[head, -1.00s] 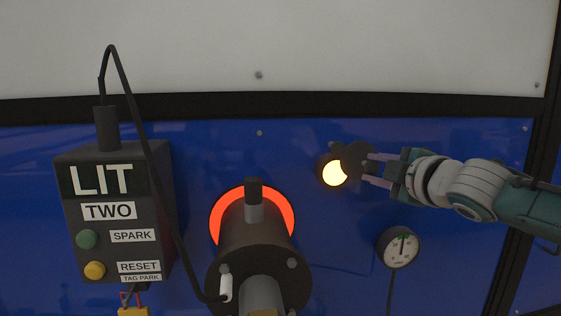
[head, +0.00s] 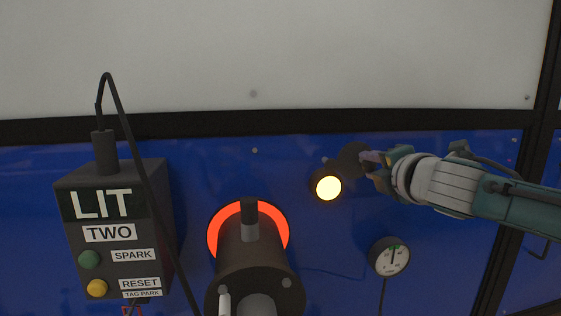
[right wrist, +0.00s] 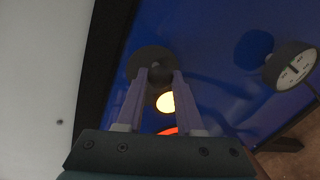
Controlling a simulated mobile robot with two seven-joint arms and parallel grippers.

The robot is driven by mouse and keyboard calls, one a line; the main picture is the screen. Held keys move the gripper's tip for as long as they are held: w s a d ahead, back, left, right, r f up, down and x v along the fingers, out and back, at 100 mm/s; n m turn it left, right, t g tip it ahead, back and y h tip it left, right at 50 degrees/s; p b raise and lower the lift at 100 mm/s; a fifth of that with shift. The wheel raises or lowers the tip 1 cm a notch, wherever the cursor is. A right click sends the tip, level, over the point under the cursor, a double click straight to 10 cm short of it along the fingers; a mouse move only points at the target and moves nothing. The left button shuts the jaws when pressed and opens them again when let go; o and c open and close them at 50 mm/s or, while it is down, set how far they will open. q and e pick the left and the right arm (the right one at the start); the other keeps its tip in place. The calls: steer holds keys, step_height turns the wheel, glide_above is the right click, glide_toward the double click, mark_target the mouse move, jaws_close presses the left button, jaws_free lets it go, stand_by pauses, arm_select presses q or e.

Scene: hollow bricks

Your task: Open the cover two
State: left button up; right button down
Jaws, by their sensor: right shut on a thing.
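The cover (head: 352,158) is a dark round disc up and to the right of a round sight hole (head: 328,188). The hole glows yellow and its whole bright face shows in the head view. My right gripper (head: 370,162) reaches in from the right and is shut on the cover's small knob. In the right wrist view the cover (right wrist: 138,62) is at the ends of my two fingers (right wrist: 160,74), and the glowing hole (right wrist: 166,102) shows between them. My left gripper is not in view.
A dark control box (head: 115,235) marked LIT and TWO, with green and yellow buttons, is at left. A dark burner cylinder (head: 250,270) juts out before a glowing orange ring (head: 217,235). A cable (head: 140,150) arcs over. A white gauge (head: 390,257) is below my right arm.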

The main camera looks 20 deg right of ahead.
stand_by(0.4)
steer(key=c, duration=0.5)
jaws_free()
steer(key=shift+c, duration=0.2)
steer(key=shift+s, duration=0.1)
steer(key=v, duration=0.9)
steer(key=shift+s+a, duration=0.25)
steer(key=shift+s, duration=0.1)
steer(key=shift+r, duration=0.1)
